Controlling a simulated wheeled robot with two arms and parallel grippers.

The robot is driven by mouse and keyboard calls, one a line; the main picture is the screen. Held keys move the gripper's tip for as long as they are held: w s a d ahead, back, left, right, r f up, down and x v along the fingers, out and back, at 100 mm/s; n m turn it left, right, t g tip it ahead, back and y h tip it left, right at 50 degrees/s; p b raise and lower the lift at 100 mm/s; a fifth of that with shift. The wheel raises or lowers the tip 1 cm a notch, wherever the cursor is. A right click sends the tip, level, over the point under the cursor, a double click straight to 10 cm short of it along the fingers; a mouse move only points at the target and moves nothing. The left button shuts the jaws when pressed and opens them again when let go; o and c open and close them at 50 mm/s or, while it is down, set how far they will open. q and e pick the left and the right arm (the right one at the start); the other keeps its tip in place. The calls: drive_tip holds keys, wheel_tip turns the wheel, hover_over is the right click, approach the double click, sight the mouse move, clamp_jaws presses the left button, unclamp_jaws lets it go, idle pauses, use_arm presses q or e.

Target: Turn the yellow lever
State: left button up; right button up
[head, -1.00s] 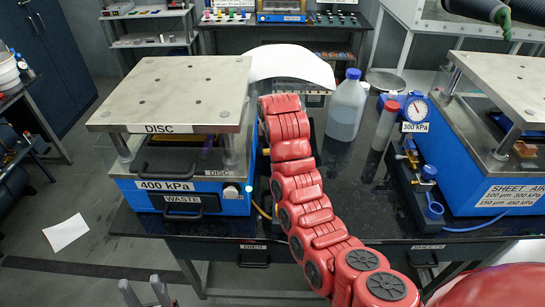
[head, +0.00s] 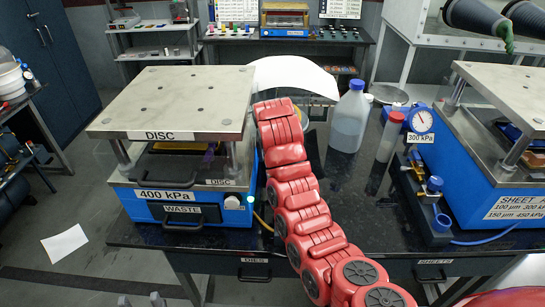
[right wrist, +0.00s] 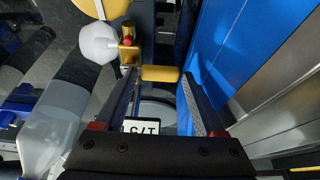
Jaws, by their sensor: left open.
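The yellow lever (right wrist: 160,74) shows in the right wrist view as a short yellow bar beside a brass fitting (right wrist: 128,50) with a red dot. My right gripper (right wrist: 160,84) is open, its two dark fingers on either side of the lever, with a narrow gap seeming to remain at each side. In the head view my red right arm reaches over the black bench beside the blue DISC press, and hides its gripper and the lever. My left gripper (head: 141,300) is open and empty at the bottom left edge, low in front of the bench.
The DISC press (head: 165,135) stands left of my right arm, and the SHEET press (head: 500,150) at the right. The black bench top (head: 370,215) is clear at the front.

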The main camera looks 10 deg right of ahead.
drive_tip(key=shift+o, duration=1.2)
drive_tip(key=s+n+y+p, duration=0.1)
drive_tip(key=n+p, duration=0.2)
drive_tip(key=p, duration=0.1)
drive_tip(key=s+d+n+y+p, duration=0.1)
drive_tip(key=n+p, duration=0.2)
drive_tip(key=p, duration=0.1)
drive_tip(key=s+n+y+p, duration=0.1)
drive_tip(key=n+p, duration=0.2)
drive_tip(key=shift+s+d+r+n+g+y+p, duration=0.2)
drive_tip(key=shift+d+r+n+g+y+p, duration=0.05)
drive_tip(key=shift+r+n+g+y+p, duration=0.15)
drive_tip(key=shift+s+d+f+n+y+p, duration=0.15)
drive_tip(key=shift+n+y+p, duration=0.05)
drive_tip(key=shift+n+p, duration=0.4)
drive_tip(key=shift+s+d+f+n+y+p, duration=0.1)
drive_tip(key=shift+d+f+n+y+p, duration=0.1)
drive_tip(key=shift+n+p, duration=0.35)
drive_tip(key=b+v, duration=0.2)
drive_tip(key=v, duration=1.5)
drive_tip(key=shift+w+r, duration=0.25)
